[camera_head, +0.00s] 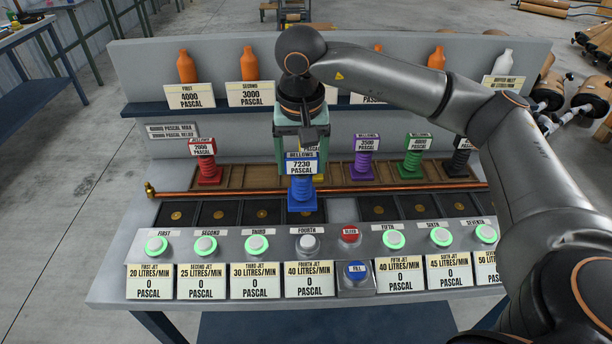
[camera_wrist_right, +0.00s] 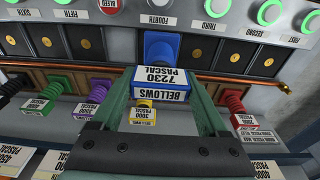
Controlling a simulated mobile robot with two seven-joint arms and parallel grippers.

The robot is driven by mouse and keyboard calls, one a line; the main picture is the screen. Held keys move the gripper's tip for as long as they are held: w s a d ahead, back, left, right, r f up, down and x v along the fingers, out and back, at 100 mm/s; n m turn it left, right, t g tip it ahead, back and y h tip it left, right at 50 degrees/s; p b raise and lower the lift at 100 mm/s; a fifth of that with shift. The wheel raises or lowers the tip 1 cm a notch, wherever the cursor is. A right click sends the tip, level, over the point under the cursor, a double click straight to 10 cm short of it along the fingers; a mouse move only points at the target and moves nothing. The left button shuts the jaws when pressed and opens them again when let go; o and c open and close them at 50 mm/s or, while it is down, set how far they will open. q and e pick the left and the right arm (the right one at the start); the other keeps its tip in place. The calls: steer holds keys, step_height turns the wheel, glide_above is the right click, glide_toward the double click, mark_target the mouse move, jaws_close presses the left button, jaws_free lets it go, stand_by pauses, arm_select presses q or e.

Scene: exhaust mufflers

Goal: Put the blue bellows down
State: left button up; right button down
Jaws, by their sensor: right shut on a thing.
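The blue bellows (camera_head: 303,188), labelled 7230 pascal, is upright at the fourth place in the row of dark jet pads, above the fourth jet's white button (camera_head: 308,243). My right gripper (camera_head: 301,152) is shut on its label block from above. In the right wrist view the green fingers (camera_wrist_right: 166,98) flank the block of the blue bellows (camera_wrist_right: 160,50). My left gripper is not in view.
Red (camera_head: 207,170), purple (camera_head: 363,165), green (camera_head: 411,163) and black (camera_head: 458,163) bellows stand in the wooden rack behind a copper pipe (camera_head: 240,193). A yellow bellows (camera_wrist_right: 145,104) is behind the gripper. Orange bottles (camera_head: 186,66) stand on the shelf. Neighbouring pads (camera_head: 262,213) are empty of bellows.

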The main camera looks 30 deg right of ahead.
mark_target(306, 176)
steer(key=f, duration=0.1)
steer(key=w+d+f, duration=0.2)
steer(key=shift+f, duration=0.25)
steer(key=f, duration=0.3)
steer(key=shift+w+d+f+p, duration=0.2)
steer(key=shift+d+f+p, duration=0.05)
steer(key=shift+f+p, duration=0.15)
steer(key=shift+f, duration=0.15)
jaws_free()
step_height(306, 176, up, 12)
steer(key=s, duration=0.1)
steer(key=shift+a+b, duration=0.35)
steer(key=shift+a, duration=0.05)
